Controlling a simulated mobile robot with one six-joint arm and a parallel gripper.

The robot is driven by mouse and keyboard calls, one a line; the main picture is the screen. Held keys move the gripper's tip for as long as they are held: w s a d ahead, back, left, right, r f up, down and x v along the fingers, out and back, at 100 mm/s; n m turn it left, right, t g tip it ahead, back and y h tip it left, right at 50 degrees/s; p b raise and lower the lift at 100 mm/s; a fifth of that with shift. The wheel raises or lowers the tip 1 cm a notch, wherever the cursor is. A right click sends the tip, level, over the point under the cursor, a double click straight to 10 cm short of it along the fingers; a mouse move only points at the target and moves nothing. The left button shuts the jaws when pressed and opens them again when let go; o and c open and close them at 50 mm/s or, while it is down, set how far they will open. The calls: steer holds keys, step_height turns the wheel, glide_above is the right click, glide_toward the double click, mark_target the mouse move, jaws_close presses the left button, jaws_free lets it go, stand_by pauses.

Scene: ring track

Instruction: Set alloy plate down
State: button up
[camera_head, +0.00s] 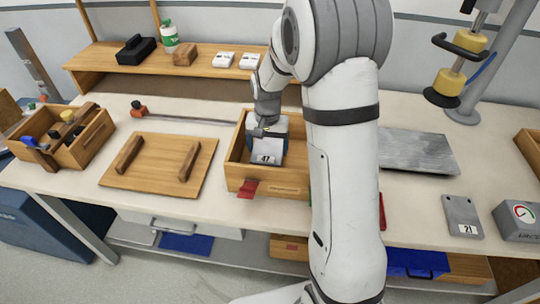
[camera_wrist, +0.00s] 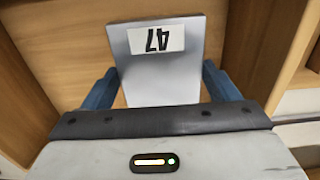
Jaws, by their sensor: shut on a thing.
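A grey alloy plate with a white label reading 47 (camera_head: 267,146) is in my gripper (camera_head: 268,141). In the wrist view the plate (camera_wrist: 160,70) stands between the two blue fingers of my gripper (camera_wrist: 160,92), which are shut on its sides. The plate and the fingers are inside or just over an open wooden box (camera_head: 266,187) on the bench. I cannot tell whether the plate's lower edge touches the box floor. The wooden walls (camera_wrist: 262,40) show around the plate in the wrist view. My arm hides the box's right side in the head view.
A wooden board with two handles (camera_head: 160,165) lies left of the box. A tool caddy (camera_head: 62,141) stands at far left. A grey plate labelled 21 (camera_head: 462,216), a gauge box (camera_head: 520,220) and a flat metal slab (camera_head: 418,151) are at right. A shelf (camera_head: 100,57) is behind.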

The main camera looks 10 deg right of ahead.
mark_target(268, 150)
steer(key=shift+f, duration=2.1)
steer(key=shift+f, duration=0.2)
steer(key=o, duration=1.3)
steer(key=shift+c, duration=0.2)
steer(key=shift+r, duration=0.1)
